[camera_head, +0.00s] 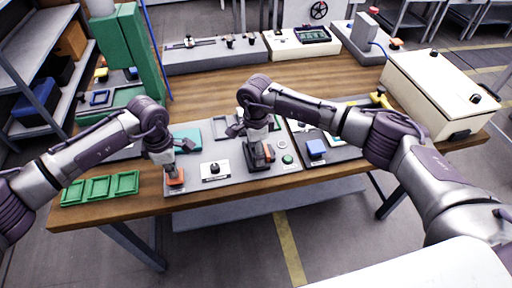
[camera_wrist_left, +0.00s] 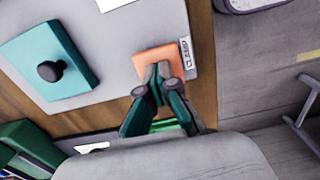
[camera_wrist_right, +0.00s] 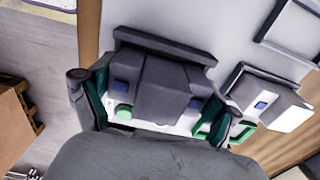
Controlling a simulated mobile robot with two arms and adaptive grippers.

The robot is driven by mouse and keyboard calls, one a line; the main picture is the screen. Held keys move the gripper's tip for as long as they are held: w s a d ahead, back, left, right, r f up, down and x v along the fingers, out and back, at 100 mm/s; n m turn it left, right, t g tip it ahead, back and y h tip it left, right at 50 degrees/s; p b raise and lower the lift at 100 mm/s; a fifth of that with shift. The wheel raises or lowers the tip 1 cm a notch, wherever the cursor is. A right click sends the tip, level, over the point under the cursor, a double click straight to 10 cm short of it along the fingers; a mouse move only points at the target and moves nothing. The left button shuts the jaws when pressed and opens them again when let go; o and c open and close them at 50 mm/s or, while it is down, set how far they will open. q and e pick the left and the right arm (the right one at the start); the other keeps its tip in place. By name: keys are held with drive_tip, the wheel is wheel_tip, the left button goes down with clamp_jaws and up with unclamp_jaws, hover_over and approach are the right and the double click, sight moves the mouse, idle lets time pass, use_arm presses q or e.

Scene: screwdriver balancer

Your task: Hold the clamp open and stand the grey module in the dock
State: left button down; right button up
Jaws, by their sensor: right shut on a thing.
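An orange clamp pad (camera_head: 175,178) sits at the front left of the grey board; it also shows in the left wrist view (camera_wrist_left: 158,55) beside a small label. My left gripper (camera_wrist_left: 158,72) has its fingertips together and over the pad, seemingly touching it. My right gripper (camera_wrist_right: 150,100) is shut on the dark grey module (camera_wrist_right: 165,85), with one finger on each side. In the head view the module (camera_head: 262,157) is partly hidden by the gripper, near the board's middle. A dark bar (camera_wrist_right: 165,45) shows beyond it. I cannot tell whether the module is in the dock.
A teal block with a black knob (camera_wrist_left: 60,70) lies near the pad. A white box with a black knob (camera_head: 215,170) stands between the grippers. A green button (camera_head: 287,159) and a blue block (camera_head: 316,148) are to the right. Green trays (camera_head: 100,187) lie at the left front.

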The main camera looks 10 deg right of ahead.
drive_tip(key=shift+f, duration=0.6)
drive_tip(key=o, duration=1)
use_arm(q)
drive_tip(key=shift+f, duration=0.1)
use_arm(e)
wheel_tip(320, 180, up, 12)
drive_tip(key=shift+r, duration=0.1)
wheel_tip(320, 180, up, 6)
drive_tip(key=shift+f, duration=0.1)
idle(0.4)
